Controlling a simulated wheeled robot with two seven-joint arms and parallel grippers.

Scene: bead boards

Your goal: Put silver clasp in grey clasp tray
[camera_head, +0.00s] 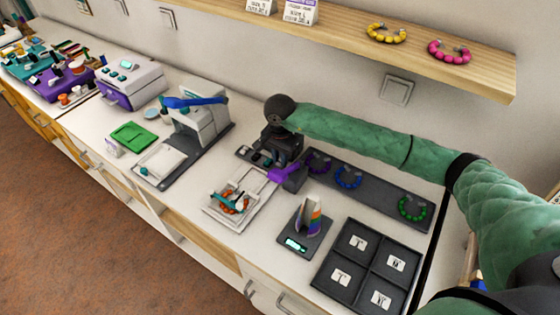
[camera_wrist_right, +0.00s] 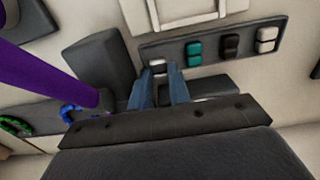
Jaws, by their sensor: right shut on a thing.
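My right gripper (camera_wrist_right: 161,76) comes in from the right in the head view, pointing down over the dark grey clasp tray (camera_head: 243,152). In the right wrist view its two blue fingers are shut on a small pale silver clasp (camera_wrist_right: 158,66). The clasp is at the left end of the grey clasp tray (camera_wrist_right: 213,48), and I cannot tell whether it rests on the tray or just above it. Teal, black and cream clasps sit along the rest of the tray. In the head view my gripper hides part of the tray. My left gripper is not in view.
A dark block with a purple piece (camera_head: 284,173) stands close beside my right gripper. A white tray with orange beads (camera_head: 232,203) is in front. A dark board with bracelets (camera_head: 380,193) lies to the right. A shelf (camera_head: 450,62) runs above along the wall.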

